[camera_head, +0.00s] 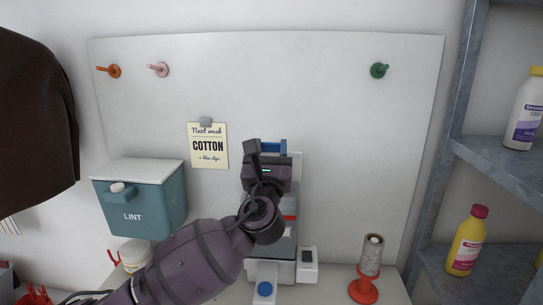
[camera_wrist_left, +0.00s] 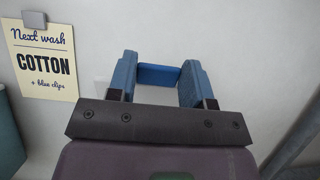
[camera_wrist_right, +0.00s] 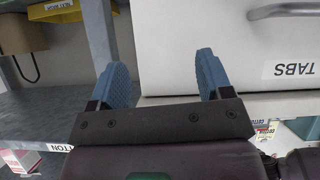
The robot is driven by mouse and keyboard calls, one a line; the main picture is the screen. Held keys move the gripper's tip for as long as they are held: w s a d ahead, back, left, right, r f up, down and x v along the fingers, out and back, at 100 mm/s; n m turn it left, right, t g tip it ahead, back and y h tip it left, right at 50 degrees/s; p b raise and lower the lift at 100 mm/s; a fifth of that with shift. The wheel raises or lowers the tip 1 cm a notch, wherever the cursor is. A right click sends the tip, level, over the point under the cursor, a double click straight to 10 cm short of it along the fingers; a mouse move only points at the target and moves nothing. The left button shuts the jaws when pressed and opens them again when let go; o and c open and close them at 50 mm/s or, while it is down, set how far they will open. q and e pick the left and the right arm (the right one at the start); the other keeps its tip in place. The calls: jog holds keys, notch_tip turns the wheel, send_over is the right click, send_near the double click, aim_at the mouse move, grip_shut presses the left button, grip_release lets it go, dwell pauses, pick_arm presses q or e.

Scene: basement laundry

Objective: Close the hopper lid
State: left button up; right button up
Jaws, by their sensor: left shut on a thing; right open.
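A dispenser (camera_head: 290,235) with a grey front, a red stripe and a white base stands at the middle of the white back panel. My left gripper (camera_head: 267,147) is at its top, and my left arm hides much of the dispenser. In the left wrist view a blue bar (camera_wrist_left: 158,76), seemingly the hopper lid's handle, lies between the left fingers, which are shut on it. The lid itself is mostly hidden, so I cannot tell its angle. My right gripper (camera_wrist_right: 163,78) is open and empty, away from the dispenser, by a white drawer front marked TABS (camera_wrist_right: 235,45).
A teal LINT box (camera_head: 140,205) hangs at the left, beside a COTTON note (camera_head: 208,146). An orange stand with a spool (camera_head: 371,256) is to the right. Bottles (camera_head: 466,242) stand on grey shelves at the far right.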

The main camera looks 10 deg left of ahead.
pick_arm(q)
jog(key=shift+s+f+p, duration=0.35)
jog(key=shift+s+f, duration=0.1)
jog(key=shift+s, duration=0.05)
jog(key=shift+s+f, duration=0.1)
jog(key=shift+f, duration=0.05)
pick_arm(e)
jog(key=shift+s+r, duration=0.1)
jog(key=shift+r, duration=0.2)
pick_arm(q)
jog(key=shift+f, duration=0.1)
pick_arm(e)
jog(key=shift+s+d+f, duration=0.1)
jog(key=shift+s+f, duration=0.15)
jog(key=shift+s, duration=0.1)
